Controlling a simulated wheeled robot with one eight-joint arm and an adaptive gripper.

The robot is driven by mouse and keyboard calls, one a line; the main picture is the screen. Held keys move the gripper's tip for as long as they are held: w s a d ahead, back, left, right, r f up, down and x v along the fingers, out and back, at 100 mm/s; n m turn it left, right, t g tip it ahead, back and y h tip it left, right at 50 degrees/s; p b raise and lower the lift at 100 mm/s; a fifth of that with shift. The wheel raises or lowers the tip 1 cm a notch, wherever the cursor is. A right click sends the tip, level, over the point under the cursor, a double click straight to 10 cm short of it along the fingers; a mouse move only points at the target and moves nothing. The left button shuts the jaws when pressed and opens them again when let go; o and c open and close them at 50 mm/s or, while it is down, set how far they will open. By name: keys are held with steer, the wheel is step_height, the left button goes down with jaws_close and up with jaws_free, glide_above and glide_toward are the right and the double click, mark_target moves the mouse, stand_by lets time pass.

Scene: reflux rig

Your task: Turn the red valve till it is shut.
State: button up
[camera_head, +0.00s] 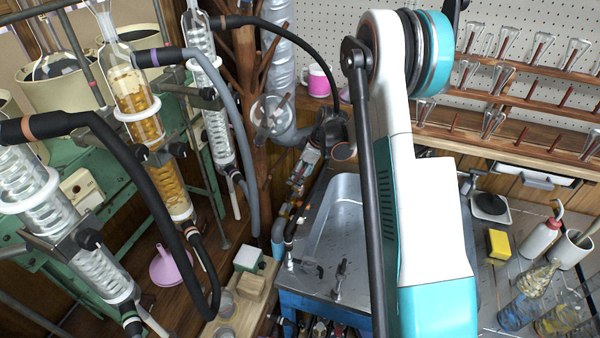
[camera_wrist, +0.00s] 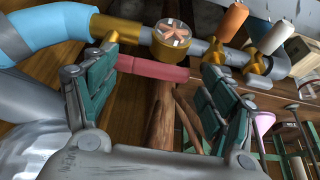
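The red valve's handle (camera_wrist: 152,70) is a dull red bar in the wrist view, lying crosswise below a brass valve body (camera_wrist: 172,40) on a pipe. My gripper (camera_wrist: 160,58) is open, with its two green-padded fingers on either side of the bar. The bar's left end is close to the left finger; I cannot tell if they touch. A small gap shows between its right end and the right finger. In the head view, my white and teal arm stands in front of the sink area, and I cannot clearly make out the gripper or red handle there.
In the wrist view, an orange handle (camera_wrist: 231,20) and a cream handle (camera_wrist: 276,37) stand on the same pipework, right of the red one. A blue hose (camera_wrist: 45,35) is at left. The head view shows a metal sink (camera_head: 337,225) and glass condensers (camera_head: 140,95) with hoses.

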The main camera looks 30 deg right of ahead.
steer(key=c, duration=1.5)
steer(key=shift+o, duration=0.2)
steer(key=shift+d+n, duration=0.1)
steer(key=shift+n, duration=0.2)
steer(key=shift+s+d+n+g+y+b, duration=0.15)
steer(key=shift+d+n+g, duration=0.55)
steer(key=shift+n, duration=0.75)
steer(key=shift+s+d+n+g+y+b, duration=0.1)
steer(key=shift+s+d+n+g+y, duration=0.25)
steer(key=shift+d+n, duration=0.8)
steer(key=shift+s+d+n+g+y+b, duration=0.1)
steer(key=shift+d+n+g, duration=0.5)
steer(key=shift+n, duration=1.1)
steer(key=o, duration=1.5)
